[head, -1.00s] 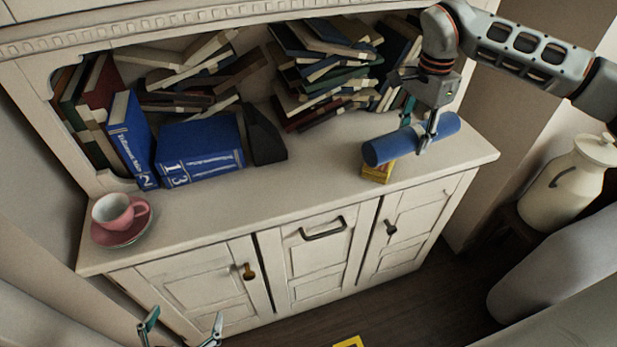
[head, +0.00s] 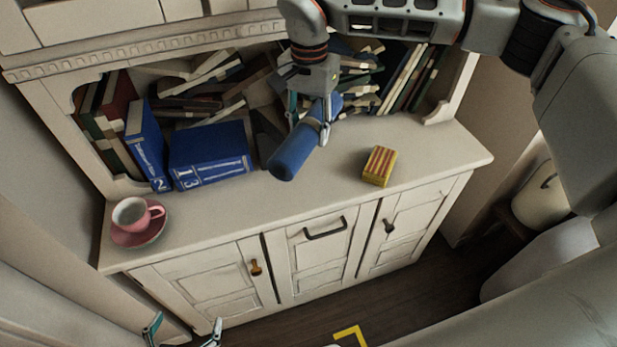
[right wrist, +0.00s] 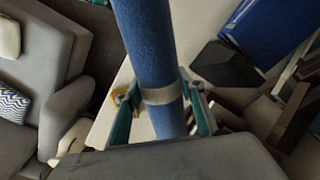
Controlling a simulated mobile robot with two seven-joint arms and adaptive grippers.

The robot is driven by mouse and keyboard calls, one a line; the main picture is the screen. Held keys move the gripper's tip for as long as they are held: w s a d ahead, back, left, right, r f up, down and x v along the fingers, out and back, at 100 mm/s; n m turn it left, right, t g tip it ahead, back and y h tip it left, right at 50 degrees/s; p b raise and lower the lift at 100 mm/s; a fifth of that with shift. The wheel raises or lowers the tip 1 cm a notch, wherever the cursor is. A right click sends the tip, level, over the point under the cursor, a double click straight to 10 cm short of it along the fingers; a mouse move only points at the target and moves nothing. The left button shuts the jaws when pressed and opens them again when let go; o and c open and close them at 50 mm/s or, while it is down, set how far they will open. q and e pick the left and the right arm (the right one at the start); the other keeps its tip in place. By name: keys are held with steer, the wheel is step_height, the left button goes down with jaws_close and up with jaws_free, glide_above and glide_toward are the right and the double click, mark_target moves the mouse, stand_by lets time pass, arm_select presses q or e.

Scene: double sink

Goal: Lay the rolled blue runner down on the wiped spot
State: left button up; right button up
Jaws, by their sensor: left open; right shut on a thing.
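The rolled blue runner (head: 293,152) is a blue cylinder with a pale band around it. My right gripper (head: 309,128) is shut on it near the band, over the middle of the cabinet's counter. The roll slants, its near end toward the front left; I cannot tell its exact height above the counter. In the right wrist view the roll (right wrist: 148,45) passes between the two fingers at the band (right wrist: 162,94). My left gripper (head: 182,332) is open and empty at the bottom, in front of the cabinet. No wiped spot can be made out on the counter (head: 335,172).
A red and yellow striped box (head: 379,166) stands on the counter right of the roll. A pink cup (head: 133,213) on a saucer (head: 141,236) is at the left end. Large blue books (head: 208,154) and piled books stand behind. The front middle counter is clear.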

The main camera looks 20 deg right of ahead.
mark_target(309, 186)
step_height(309, 186, down, 16)
steer(key=shift+r+p, duration=0.15)
steer(key=shift+p, duration=0.15)
stand_by(0.3)
steer(key=o, duration=1.3)
steer(key=shift+c, duration=0.2)
step_height(309, 186, up, 12)
steer(key=shift+b, duration=0.4)
